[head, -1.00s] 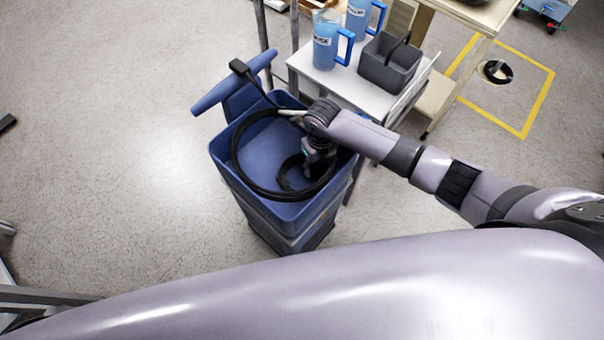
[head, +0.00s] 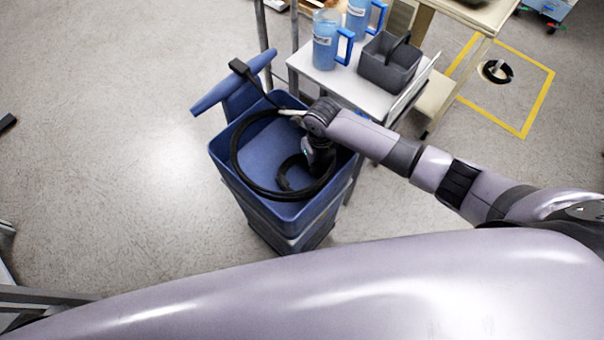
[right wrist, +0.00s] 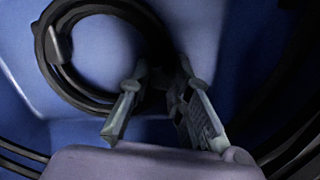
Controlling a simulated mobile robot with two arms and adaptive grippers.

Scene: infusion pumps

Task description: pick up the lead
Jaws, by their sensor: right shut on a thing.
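The lead (head: 236,160) is a black cable coiled in a large loop, with a smaller loop inside it, in the open blue bin (head: 219,165). Its dark plug end (head: 239,67) rests over the bin's back by the handle. My right gripper (head: 318,165) reaches down into the right side of the bin and is shut on the lead. In the right wrist view the fingers (right wrist: 163,88) stand beside the coiled lead (right wrist: 62,75); the spot between their tips is dark, so the exact grip is hard to see. My left gripper is out of view.
A white cart (head: 325,78) behind the bin holds blue-handled jugs (head: 326,42) and a grey caddy (head: 388,64). Its posts stand close to the bin's back. Yellow floor tape (head: 537,103) marks a square at right.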

